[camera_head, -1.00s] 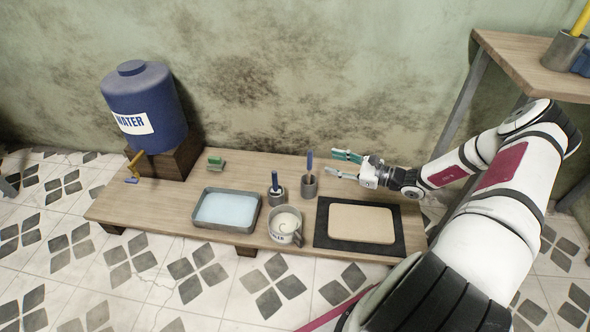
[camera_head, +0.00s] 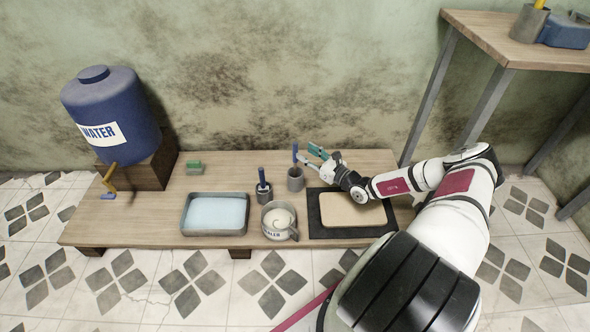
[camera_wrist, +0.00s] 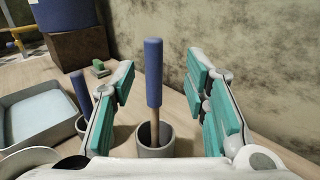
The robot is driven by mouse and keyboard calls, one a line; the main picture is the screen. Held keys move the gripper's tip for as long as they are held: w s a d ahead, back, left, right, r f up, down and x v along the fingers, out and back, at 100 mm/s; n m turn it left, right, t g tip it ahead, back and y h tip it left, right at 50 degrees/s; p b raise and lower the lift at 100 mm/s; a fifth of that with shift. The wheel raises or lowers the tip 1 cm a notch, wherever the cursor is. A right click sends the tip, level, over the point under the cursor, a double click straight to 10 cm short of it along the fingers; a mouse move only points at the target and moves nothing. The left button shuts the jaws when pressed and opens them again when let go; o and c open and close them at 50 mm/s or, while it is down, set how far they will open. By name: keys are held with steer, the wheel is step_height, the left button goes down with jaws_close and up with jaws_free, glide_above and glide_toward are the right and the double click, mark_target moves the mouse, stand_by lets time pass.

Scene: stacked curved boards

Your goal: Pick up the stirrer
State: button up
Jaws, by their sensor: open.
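A stirrer (camera_head: 295,153) with a blue handle stands upright in a small grey cup (camera_head: 296,184) on the low wooden table. In the wrist view, the stirrer (camera_wrist: 154,75) shows its blue handle and brown wooden shaft, with its lower end hidden inside the grey cup (camera_wrist: 148,153). My gripper (camera_head: 309,157) is open just right of the stirrer in the head view. In the wrist view, its teal-padded fingers spread to either side of the handle, with visible gaps and no clear contact.
A second blue-handled tool (camera_head: 262,177) stands in a holder to the left. A mug (camera_head: 279,224), a water tray (camera_head: 215,214) and a dark mat with a tan board (camera_head: 353,210) are close by. A blue water barrel (camera_head: 112,112) stands at the left; the wall rises behind.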

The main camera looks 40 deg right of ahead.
mark_target(297, 151)
steer(key=w+b, duration=0.1)
steer(key=w+a+b, duration=0.1)
steer(key=w, duration=0.1)
steer(key=w+f+b, duration=0.1)
steer(key=shift+w+a, duration=0.3)
steer(key=shift+a, duration=0.05)
steer(key=shift+w+r, duration=0.2)
steer(key=shift+w, duration=0.3)
jaws_close()
